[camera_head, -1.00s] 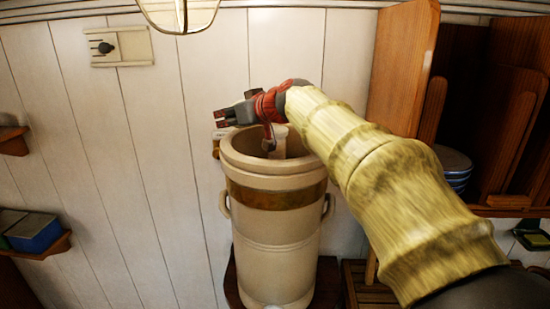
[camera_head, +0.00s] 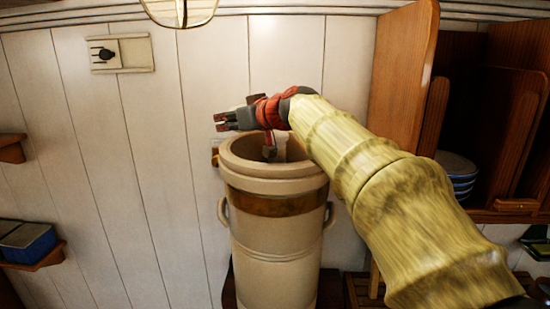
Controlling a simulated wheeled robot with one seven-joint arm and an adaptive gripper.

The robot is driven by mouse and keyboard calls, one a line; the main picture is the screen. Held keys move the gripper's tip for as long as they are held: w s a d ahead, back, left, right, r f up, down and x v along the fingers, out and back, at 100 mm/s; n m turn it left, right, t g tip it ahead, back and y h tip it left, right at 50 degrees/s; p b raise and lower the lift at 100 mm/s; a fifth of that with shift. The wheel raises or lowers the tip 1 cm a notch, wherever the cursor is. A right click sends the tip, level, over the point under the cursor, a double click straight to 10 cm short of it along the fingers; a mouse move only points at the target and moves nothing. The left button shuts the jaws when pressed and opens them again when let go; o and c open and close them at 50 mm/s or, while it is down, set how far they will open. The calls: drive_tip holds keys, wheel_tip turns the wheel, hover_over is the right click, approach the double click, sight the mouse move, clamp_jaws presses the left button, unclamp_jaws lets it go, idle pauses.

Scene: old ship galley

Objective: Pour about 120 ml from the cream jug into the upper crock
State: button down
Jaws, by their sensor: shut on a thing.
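The upper crock (camera_head: 273,241) is a tall cream stoneware vessel with a brown band and side handles, standing upright in the middle of the head view. The crock's contents are also hidden.
A wooden rack (camera_head: 404,80) with upright boards stands close to my arm on the right, with blue-striped bowls (camera_head: 457,172) on it. A small shelf with a blue box (camera_head: 30,240) is at far left. A lamp (camera_head: 180,10) hangs above.

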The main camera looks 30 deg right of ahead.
drive_tip(key=shift+s+r+t+b, duration=0.4)
drive_tip(key=shift+t+b, duration=0.1)
drive_tip(key=shift+b, duration=1.85)
drive_tip(key=shift+r+b, duration=0.15)
drive_tip(key=shift+b, duration=0.7)
drive_tip(key=shift+w+r, duration=0.25)
drive_tip(key=shift+r, duration=0.05)
drive_tip(key=shift+w, duration=0.15)
drive_tip(key=shift+t+b, duration=0.3)
drive_tip(key=shift+b, duration=0.3)
drive_tip(key=shift+r+b, duration=0.35)
drive_tip(key=shift+b, duration=0.3)
drive_tip(key=shift+r+t+b, duration=0.5)
drive_tip(key=shift+r+b, duration=0.05)
drive_tip(key=shift+b, duration=0.5)
